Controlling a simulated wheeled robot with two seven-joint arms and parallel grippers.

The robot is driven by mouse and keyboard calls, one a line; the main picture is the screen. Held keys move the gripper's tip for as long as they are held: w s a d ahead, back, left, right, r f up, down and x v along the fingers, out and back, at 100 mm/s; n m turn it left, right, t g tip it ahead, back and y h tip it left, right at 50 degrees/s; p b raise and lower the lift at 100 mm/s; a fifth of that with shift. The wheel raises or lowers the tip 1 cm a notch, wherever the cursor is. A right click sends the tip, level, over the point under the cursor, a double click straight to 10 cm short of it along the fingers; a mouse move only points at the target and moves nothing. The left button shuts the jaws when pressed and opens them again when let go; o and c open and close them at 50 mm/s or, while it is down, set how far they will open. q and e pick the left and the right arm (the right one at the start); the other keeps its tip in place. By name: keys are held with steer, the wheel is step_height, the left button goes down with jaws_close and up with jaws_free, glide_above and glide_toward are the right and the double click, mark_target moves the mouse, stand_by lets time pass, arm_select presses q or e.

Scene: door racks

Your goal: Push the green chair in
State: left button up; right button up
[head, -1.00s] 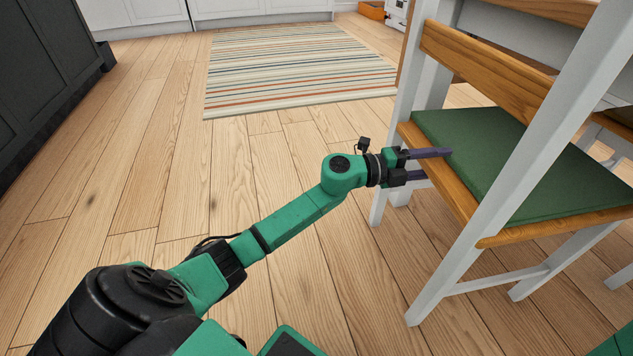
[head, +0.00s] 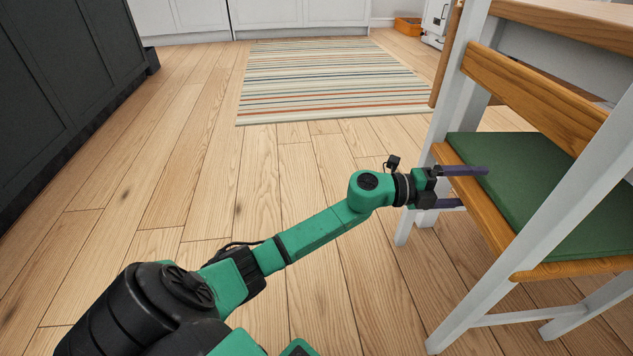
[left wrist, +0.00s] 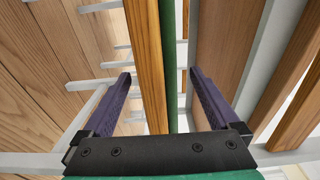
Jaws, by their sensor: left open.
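The green chair has white legs, a wooden backrest and a wooden seat frame (head: 480,217) with a green cushion (head: 535,185). It stands at the right in the head view. My left gripper (head: 475,187) is at the near left edge of the seat. Its dark purple fingers are open, one above the seat edge and one below it. In the left wrist view the wooden seat edge (left wrist: 146,65) and the thin green cushion side (left wrist: 168,60) run between the spread fingers (left wrist: 160,85), with gaps visible on both sides. My right gripper is out of view.
A white table with a wooden top (head: 590,18) stands beyond the chair at the upper right. A striped rug (head: 330,80) lies on the wooden floor (head: 180,150). Dark cabinets (head: 60,90) stand at the left, white ones (head: 290,15) at the back. Floor left of the chair is clear.

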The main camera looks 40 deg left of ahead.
arm_select(q)
steer(key=v, duration=1.1)
steer(key=shift+s+a+p, duration=0.2)
steer(key=shift+a+p, duration=0.05)
steer(key=shift+p, duration=0.15)
steer(key=shift+r, duration=0.1)
